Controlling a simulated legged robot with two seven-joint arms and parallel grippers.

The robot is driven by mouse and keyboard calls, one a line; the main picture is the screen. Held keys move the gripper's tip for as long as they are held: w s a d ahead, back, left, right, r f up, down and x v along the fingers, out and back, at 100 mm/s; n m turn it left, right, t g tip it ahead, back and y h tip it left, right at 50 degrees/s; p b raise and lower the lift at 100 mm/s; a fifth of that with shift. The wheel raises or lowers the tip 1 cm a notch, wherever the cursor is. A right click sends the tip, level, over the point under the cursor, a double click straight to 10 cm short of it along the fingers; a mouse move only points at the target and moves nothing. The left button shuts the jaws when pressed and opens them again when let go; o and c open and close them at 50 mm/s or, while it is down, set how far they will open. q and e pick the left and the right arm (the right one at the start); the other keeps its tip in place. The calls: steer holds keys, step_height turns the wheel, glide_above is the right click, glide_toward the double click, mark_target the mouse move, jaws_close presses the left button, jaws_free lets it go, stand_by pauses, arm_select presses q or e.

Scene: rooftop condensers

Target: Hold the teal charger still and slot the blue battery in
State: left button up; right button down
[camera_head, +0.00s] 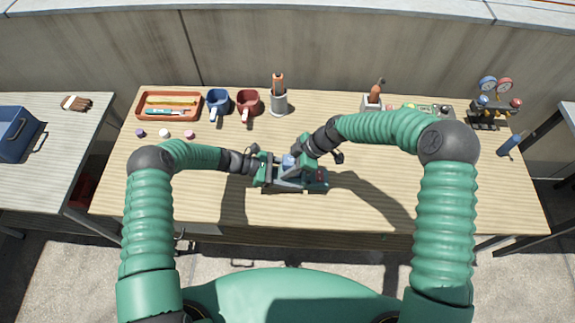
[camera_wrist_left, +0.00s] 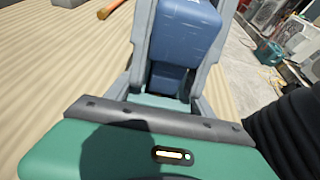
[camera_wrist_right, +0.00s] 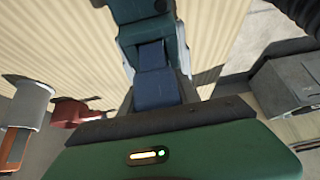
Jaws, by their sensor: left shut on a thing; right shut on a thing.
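The teal charger (camera_head: 299,183) lies near the front middle of the table. My left gripper (camera_head: 267,168) is at its left end, low down, and appears shut on it. The blue battery (camera_head: 288,161) is at the charger's top. My right gripper (camera_head: 302,154) comes from above right and appears shut on the battery. The battery shows between grey fingers in the right wrist view (camera_wrist_right: 155,80), with a dark teal part beyond. In the left wrist view the battery (camera_wrist_left: 185,35) is close ahead. The grippers partly hide the charger, and I cannot tell how deep the battery sits.
Along the back stand an orange tray (camera_head: 140,106), a blue mug (camera_head: 217,100), a red mug (camera_head: 247,102) and a grey tool holder (camera_head: 279,101). A gauge set (camera_head: 492,105) stands at the back right. The table's front right is clear.

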mark_target(289, 160)
arm_select(q)
steer(key=shift+c, duration=0.2)
arm_select(e)
steer(key=shift+f, duration=0.3)
arm_select(q)
steer(key=shift+o, duration=0.2)
arm_select(e)
steer(key=shift+r, duration=0.1)
steer(key=shift+r, duration=2.4)
steer(key=shift+f, duration=0.15)
steer(key=shift+f, duration=1.45)
steer(key=shift+f, duration=0.2)
steer(key=shift+f, duration=0.4)
steer(key=shift+f, duration=0.15)
